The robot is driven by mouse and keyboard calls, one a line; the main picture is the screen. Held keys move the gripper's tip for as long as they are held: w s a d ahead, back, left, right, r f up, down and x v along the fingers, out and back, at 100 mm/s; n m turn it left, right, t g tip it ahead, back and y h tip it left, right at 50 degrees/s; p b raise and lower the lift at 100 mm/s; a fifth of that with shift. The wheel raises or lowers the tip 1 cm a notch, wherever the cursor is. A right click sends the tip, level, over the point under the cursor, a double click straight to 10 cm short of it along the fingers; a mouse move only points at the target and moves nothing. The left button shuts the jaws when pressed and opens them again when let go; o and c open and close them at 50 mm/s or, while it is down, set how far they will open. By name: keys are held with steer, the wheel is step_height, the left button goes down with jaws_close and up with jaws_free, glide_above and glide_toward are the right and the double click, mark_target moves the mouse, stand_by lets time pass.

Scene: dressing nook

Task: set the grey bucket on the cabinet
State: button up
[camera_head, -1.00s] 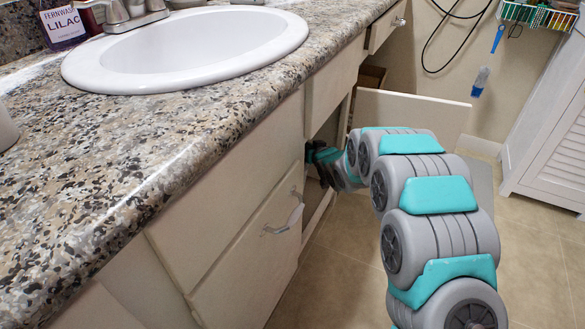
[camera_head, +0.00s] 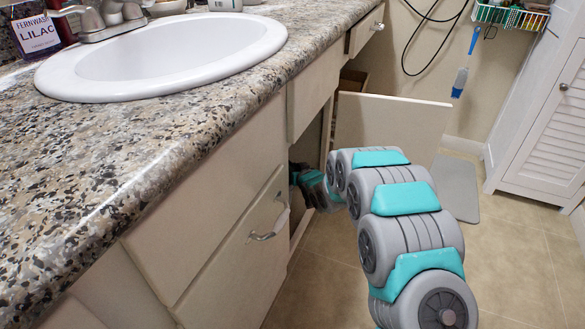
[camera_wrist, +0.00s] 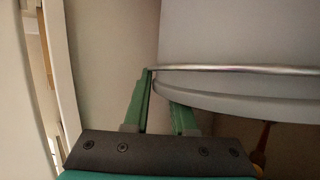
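The grey bucket (camera_wrist: 240,35) fills the upper right of the wrist view, with a metal wire handle (camera_wrist: 245,69) across it and a curved edge below. My gripper (camera_wrist: 160,100) has two green fingers, visibly apart. The left fingertip is at the wire's left end, and the right finger passes behind the bucket's edge, its tip hidden. I cannot tell whether they touch it. In the head view my gripper end is low inside the opened cabinet, where the bucket is hidden. The cabinet (camera_head: 200,210) has a speckled stone top (camera_head: 140,130).
The open cabinet door (camera_head: 395,130) stands beyond my arm. A white sink (camera_head: 165,55), a lilac bottle (camera_head: 36,36) and a faucet occupy the back of the counter. The counter's front left is clear.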

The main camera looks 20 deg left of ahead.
steer(key=shift+o, duration=1.2)
steer(key=p+v, duration=0.1)
steer(key=v, duration=1.1)
steer(key=shift+r, duration=0.15)
